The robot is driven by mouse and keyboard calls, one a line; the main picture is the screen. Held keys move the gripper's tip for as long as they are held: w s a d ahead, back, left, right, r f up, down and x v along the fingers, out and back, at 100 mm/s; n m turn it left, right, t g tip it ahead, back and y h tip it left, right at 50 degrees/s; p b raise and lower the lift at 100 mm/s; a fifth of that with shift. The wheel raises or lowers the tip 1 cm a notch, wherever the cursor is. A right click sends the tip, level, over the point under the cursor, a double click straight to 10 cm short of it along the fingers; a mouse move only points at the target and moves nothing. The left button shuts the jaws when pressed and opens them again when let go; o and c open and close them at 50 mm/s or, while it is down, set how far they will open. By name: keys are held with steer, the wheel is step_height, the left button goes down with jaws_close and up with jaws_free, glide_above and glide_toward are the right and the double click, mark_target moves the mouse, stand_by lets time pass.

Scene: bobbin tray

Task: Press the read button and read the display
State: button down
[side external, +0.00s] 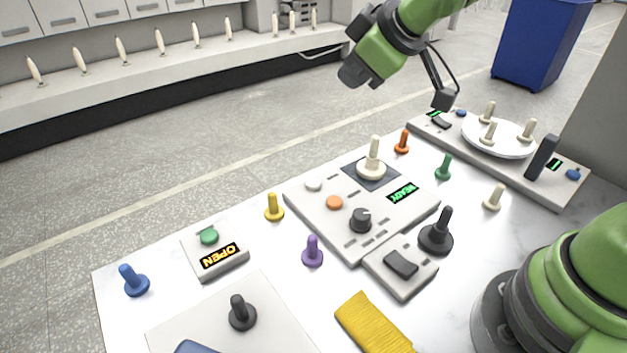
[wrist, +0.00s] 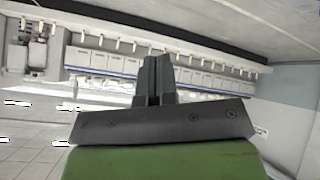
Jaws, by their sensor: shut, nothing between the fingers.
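A pale grey panel (side external: 325,229) carries an orange button (side external: 334,203), a pale button (side external: 313,185) and a black knob (side external: 360,220). Which button is the read button cannot be told. Its display (side external: 403,193) shows green letters that appear to say READY. A cream bobbin (side external: 373,160) stands upright on the panel's dark square pad (side external: 352,170). My gripper (wrist: 157,62) is shut and empty in the wrist view, facing the far shelves. In the side view my arm is raised beyond the panel, well clear of the buttons; its fingertips are not clear there.
A small box (side external: 212,268) has a green button (side external: 209,236) and a display reading OPEN. Coloured pegs stand around the panel. A yellow cloth (side external: 372,325) lies in front. A long unit (side external: 560,196) with a white plate stands at the back right.

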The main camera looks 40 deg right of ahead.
mark_target(313, 183)
steer(key=w+a+f+n, duration=0.1)
steer(key=w+f+n, duration=0.1)
steer(key=f, duration=0.3)
steer(key=w+a+f+n+y, duration=0.1)
steer(key=w+a+f+n, duration=0.1)
steer(key=f, duration=0.3)
steer(key=shift+w+a+f+n, duration=0.15)
steer(key=shift+w+n, duration=0.55)
steer(key=shift+w, duration=0.2)
steer(key=shift+f, duration=4.4)
steer(key=shift+f, duration=0.15)
steer(key=shift+f, duration=0.25)
steer(key=shift+f, duration=0.45)
steer(key=shift+r, duration=0.85)
